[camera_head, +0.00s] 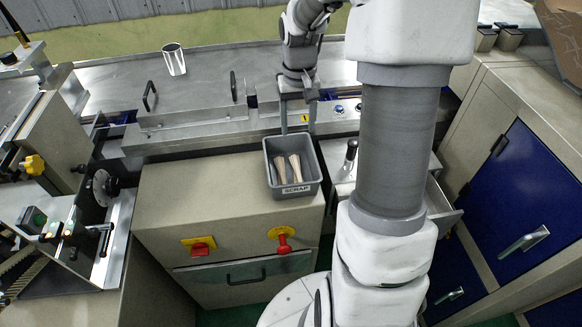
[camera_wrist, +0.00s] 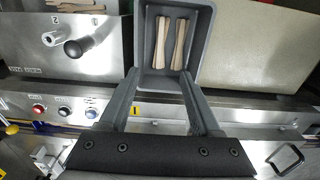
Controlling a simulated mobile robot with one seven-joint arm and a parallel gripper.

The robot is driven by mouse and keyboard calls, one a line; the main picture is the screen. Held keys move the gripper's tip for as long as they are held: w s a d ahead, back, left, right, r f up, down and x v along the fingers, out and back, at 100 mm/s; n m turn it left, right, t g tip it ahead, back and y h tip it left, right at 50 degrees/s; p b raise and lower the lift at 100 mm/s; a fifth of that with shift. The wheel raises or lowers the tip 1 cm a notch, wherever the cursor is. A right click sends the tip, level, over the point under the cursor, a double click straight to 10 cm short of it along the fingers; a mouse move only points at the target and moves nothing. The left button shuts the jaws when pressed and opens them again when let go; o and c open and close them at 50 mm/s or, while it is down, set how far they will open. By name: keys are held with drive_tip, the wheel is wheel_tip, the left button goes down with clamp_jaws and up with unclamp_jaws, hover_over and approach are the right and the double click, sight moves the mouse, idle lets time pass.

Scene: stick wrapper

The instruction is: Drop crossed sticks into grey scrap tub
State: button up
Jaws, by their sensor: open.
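The grey scrap tub (camera_head: 295,189) stands on the beige cabinet top, its SCRAP label facing front. Two pale wooden sticks (camera_head: 281,172) lie inside it, roughly side by side; they also show in the tub (camera_wrist: 203,38) in the wrist view, as a left stick (camera_wrist: 161,42) and a right stick (camera_wrist: 179,45). My gripper (camera_head: 298,130) is open and empty, with its fingers pointing down at the back edge of the tub. In the wrist view my gripper (camera_wrist: 160,82) has its fingers spread wide, with nothing between them. I see no crossed sticks outside the tub.
A steel machine bed (camera_head: 210,122) runs behind the tub. A metal cup (camera_head: 174,60) stands farther back at left. A black-handled lever (camera_head: 350,152) rises right of the tub. More pale sticks (camera_wrist: 78,4) show at the wrist view's top left. The cabinet top (camera_head: 200,185) left of the tub is clear.

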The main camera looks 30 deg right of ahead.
wheel_tip(320, 180, up, 10)
idle(0.3)
drive_tip(key=shift+a, duration=0.1)
drive_tip(key=s+a+r+n+t, duration=0.1)
drive_tip(key=s+a+r+t, duration=0.1)
drive_tip(key=s+a, duration=0.4)
drive_tip(key=s+a+r+n+t, duration=0.2)
drive_tip(key=s+a, duration=0.4)
drive_tip(key=s, duration=0.7)
drive_tip(key=shift+a+r+t, duration=0.2)
drive_tip(key=shift+r+t, duration=0.25)
drive_tip(key=shift+t, duration=0.35)
drive_tip(key=shift+s, duration=0.1)
